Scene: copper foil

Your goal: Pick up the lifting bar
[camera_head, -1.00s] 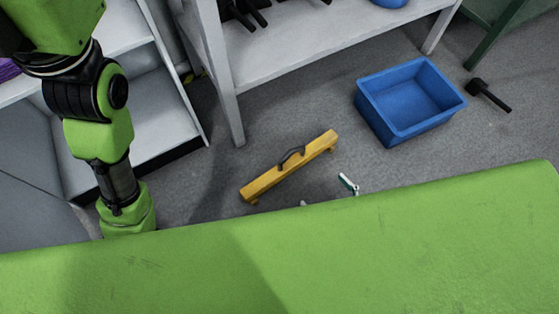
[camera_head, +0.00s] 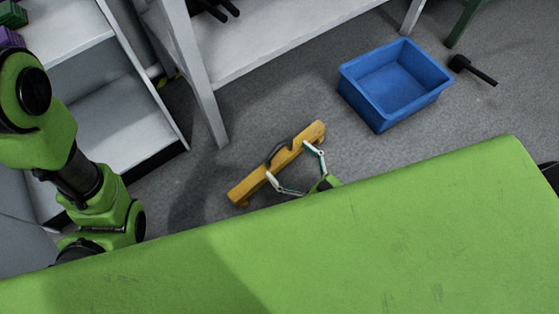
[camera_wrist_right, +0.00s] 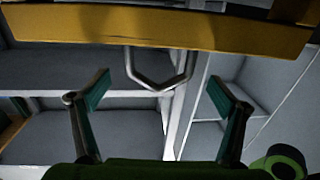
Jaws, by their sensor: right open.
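The lifting bar is a yellow beam (camera_head: 250,184) with a dark handle on its upper side, lying on the grey floor in the head view. My right gripper (camera_head: 295,165) is open, its two fingers spread at the near side of the bar by the handle. In the right wrist view the yellow bar (camera_wrist_right: 150,27) crosses the top, and its handle loop (camera_wrist_right: 158,82) hangs between the open fingers (camera_wrist_right: 160,90), which hold nothing. My left arm comes in at the left of the head view; its gripper is out of sight.
A blue bin (camera_head: 396,86) stands on the floor to the right of the bar. A black-headed mallet (camera_head: 472,69) lies beyond it. White shelving (camera_head: 270,40) stands behind, with a leg near the bar. My green body covers the near part.

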